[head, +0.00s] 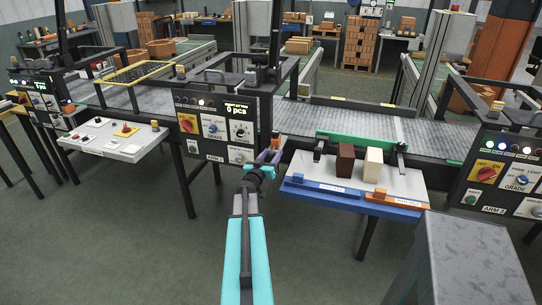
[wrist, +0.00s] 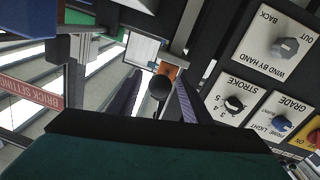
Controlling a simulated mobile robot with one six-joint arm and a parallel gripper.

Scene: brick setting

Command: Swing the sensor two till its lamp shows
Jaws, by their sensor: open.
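My gripper (head: 269,156) is open, at the right edge of the middle control panel (head: 215,128). A small orange part (head: 276,142) shows just beyond its fingers. In the wrist view the open fingers of my gripper (wrist: 158,90) stand on either side of a black round knob-like piece (wrist: 158,87), with the orange part (wrist: 170,70) behind it. This is likely the sensor, but no number on it can be read. Contact with the fingers cannot be told. I cannot make out a lit lamp on it.
The middle panel carries dials, a red-yellow switch and a "0 pcs" display. To the right, a white-topped tray (head: 340,181) with a blue front edge holds a dark brown brick (head: 345,160) and a cream brick (head: 373,163). A conveyor (head: 355,122) runs behind. A grey box-like surface (head: 475,250) stands front right.

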